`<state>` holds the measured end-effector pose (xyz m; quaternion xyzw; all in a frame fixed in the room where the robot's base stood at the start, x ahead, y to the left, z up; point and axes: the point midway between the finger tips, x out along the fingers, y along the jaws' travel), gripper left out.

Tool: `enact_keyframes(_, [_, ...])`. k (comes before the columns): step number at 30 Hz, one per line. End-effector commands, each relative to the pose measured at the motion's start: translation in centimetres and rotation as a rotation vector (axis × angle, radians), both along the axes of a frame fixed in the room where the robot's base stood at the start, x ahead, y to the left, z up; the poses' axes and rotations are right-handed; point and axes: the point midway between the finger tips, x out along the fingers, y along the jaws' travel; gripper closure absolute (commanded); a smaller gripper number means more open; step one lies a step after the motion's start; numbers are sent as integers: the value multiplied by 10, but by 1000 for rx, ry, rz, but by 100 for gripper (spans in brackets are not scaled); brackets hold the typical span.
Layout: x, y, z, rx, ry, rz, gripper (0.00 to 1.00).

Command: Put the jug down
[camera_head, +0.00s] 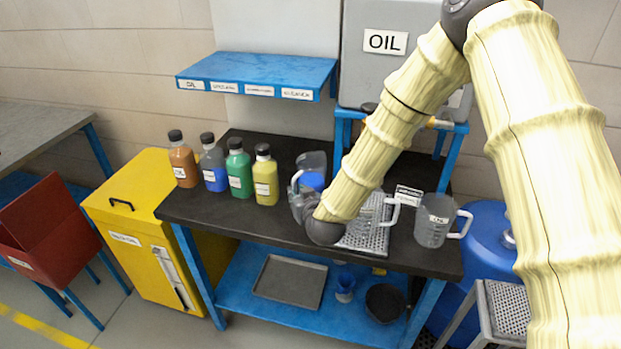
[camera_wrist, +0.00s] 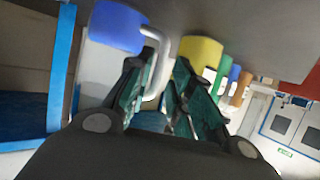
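A clear jug with blue liquid (camera_head: 312,180) is at the back middle of the dark bench top, right of the yellow bottle. It looks upright. My gripper (camera_head: 303,200) is at its left front side, partly hidden by my arm. In the wrist view, which is turned over, the jug's blue part (camera_wrist: 116,27) shows near the bench surface. My gripper's two fingers (camera_wrist: 162,85) are on either side of the jug's pale handle (camera_wrist: 160,50) and look closed on it. Whether the jug's base touches the bench I cannot tell.
Orange, blue, green and yellow bottles (camera_head: 265,178) stand left of the jug. A perforated tray (camera_head: 366,238) with a clear jug (camera_head: 371,208) lies right, then a grey OIL jug (camera_head: 433,222). A blue shelf (camera_head: 262,72) is above. The bench's front left (camera_head: 235,220) is clear.

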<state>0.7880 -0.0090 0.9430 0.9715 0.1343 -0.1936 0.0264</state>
Motion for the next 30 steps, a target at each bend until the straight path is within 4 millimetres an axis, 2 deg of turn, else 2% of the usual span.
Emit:
enact_keyframes(5, [9, 2, -3, 1, 1, 0, 78])
enact_keyframes(15, [40, 10, -18, 0, 0, 0, 78])
enact_keyframes(26, [46, 12, -22, 0, 0, 0, 78])
enact_keyframes(30, [46, 12, -22, 0, 0, 0, 100])
